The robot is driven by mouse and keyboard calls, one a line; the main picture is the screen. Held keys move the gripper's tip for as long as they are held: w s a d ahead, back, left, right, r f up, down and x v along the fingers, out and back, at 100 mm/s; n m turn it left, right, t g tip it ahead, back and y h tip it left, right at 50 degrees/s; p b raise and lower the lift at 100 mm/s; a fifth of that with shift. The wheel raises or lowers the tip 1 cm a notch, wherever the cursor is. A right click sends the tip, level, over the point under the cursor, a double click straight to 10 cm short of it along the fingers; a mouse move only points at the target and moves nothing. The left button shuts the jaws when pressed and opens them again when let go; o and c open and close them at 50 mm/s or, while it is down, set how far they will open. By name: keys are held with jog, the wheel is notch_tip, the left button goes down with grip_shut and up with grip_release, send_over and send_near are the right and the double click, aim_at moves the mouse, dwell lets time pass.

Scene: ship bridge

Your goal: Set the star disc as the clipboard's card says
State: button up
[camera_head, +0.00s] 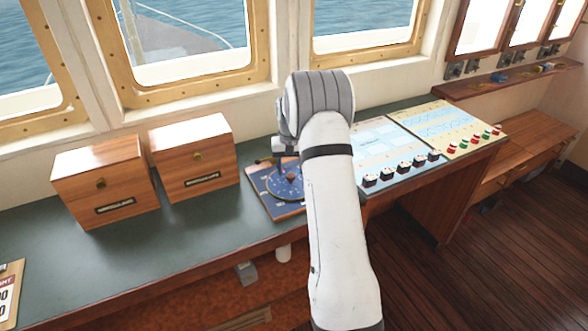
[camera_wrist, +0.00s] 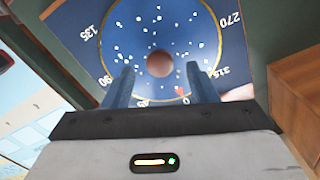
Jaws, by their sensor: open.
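The star disc (camera_wrist: 160,30) is dark blue with white star dots and a gold rim, with a brown round knob (camera_wrist: 159,64) at its centre. Labels 135, 90, 315 and 270 show around it; another low label is hard to read. A red mark (camera_wrist: 180,91) is near the rim by my right finger. In the head view the disc (camera_head: 287,184) is partly hidden by my arm. My gripper (camera_wrist: 161,84) is open over the disc, its fingers either side of the knob's line, apparently not touching it. The clipboard (camera_head: 10,275) is cut off at the left edge; its card is only partly readable.
Two wooden boxes (camera_head: 103,183) and (camera_head: 194,158) stand left of the disc on the green-topped console (camera_head: 200,230). Right of it are panels with black knobs (camera_head: 403,165) and red and green buttons (camera_head: 480,136).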

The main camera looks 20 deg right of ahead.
jog(key=shift+f, duration=1.05)
grip_shut()
jog(key=shift+d, duration=0.15)
